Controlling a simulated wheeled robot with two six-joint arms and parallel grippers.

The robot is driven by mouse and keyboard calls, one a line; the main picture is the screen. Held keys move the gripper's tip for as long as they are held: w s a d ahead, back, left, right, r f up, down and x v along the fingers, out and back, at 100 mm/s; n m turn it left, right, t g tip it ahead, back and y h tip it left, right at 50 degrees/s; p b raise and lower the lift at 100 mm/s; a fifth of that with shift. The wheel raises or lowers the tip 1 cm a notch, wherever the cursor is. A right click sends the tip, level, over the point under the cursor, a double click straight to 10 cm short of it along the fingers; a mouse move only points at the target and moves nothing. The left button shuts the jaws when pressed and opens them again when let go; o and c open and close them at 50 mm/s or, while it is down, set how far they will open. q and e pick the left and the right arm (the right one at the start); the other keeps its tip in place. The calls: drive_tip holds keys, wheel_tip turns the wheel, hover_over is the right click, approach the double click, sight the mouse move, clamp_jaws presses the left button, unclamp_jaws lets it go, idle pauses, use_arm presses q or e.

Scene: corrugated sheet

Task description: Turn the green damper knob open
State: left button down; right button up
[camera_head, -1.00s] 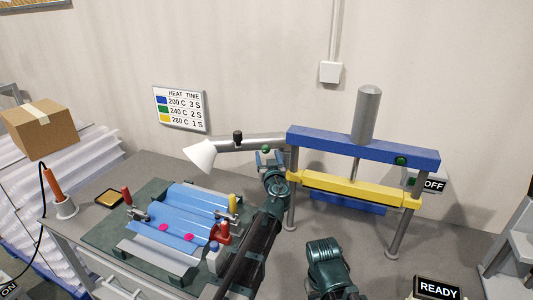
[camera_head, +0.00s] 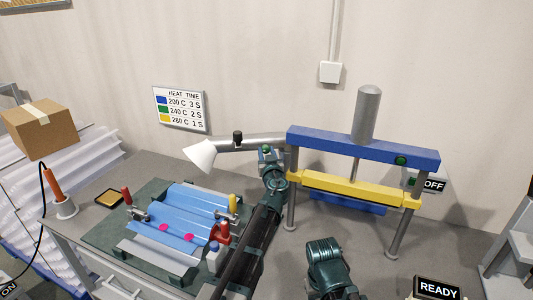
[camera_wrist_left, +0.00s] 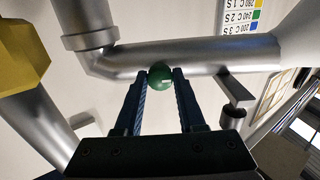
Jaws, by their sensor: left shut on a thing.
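The green damper knob (camera_head: 266,149) sits on the grey metal duct (camera_head: 240,144) behind the bench, left of the press. My left gripper (camera_head: 268,158) is up against the duct at the knob. In the left wrist view the round green knob (camera_wrist_left: 160,75) is between the two blue fingertips, and the left gripper (camera_wrist_left: 160,82) is shut on it. A small pale mark shows on the knob. The duct (camera_wrist_left: 200,54) runs across just behind it. My right arm is partly in view at the bottom middle, but its gripper is not seen.
A press with a blue beam (camera_head: 350,142) and yellow bar (camera_head: 350,189) stands close on the right. The white funnel hood (camera_head: 201,156) is left of the gripper. A fixture with blue corrugated sheet (camera_head: 180,215) lies front left. An OFF sign (camera_head: 433,185) is right.

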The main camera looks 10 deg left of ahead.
use_arm(q)
drive_tip(key=shift+m, duration=0.4)
drive_tip(key=m, duration=1.2)
drive_tip(key=shift+m, duration=2.1)
drive_tip(key=c, duration=0.5)
unclamp_jaws()
